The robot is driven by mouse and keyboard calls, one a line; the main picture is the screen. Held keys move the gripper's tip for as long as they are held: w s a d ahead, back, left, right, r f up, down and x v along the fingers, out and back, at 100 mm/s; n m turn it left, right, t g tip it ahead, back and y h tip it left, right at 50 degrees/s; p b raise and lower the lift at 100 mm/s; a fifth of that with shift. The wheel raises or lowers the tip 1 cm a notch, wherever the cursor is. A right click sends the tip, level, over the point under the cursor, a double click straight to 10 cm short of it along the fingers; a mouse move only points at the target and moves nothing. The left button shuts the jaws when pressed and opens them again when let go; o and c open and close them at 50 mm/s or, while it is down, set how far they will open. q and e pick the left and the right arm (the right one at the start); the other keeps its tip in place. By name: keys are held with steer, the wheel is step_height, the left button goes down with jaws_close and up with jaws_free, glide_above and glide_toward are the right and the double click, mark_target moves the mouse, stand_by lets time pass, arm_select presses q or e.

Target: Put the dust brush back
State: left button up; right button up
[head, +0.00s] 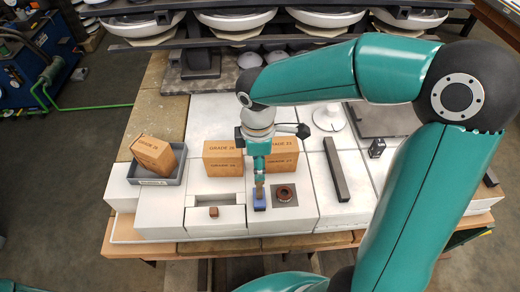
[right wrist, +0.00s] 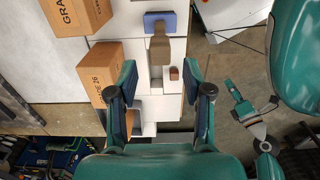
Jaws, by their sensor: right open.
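The dust brush (head: 259,200) has a blue block and a tan handle. It lies on the white table blocks, left of a square plate with a rusty ring. In the right wrist view the brush's tan handle (right wrist: 158,48) points toward my gripper, with the blue part at the top. My right gripper (head: 258,178) is over the brush's handle end in the head view. In the right wrist view it (right wrist: 162,92) is open, its fingers wide apart with nothing clasped. My left gripper (right wrist: 258,116) appears small over the floor; its jaw state is unclear.
Two grade boxes (head: 222,157) stand behind the brush. A tilted box (head: 153,153) sits in a grey tray (head: 172,178) at left. A recessed white block (head: 230,220) with a small brown cube (head: 213,212) is left of the brush. A dark bar (head: 336,170) lies right.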

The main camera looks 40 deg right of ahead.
steer(key=shift+r, duration=2.25)
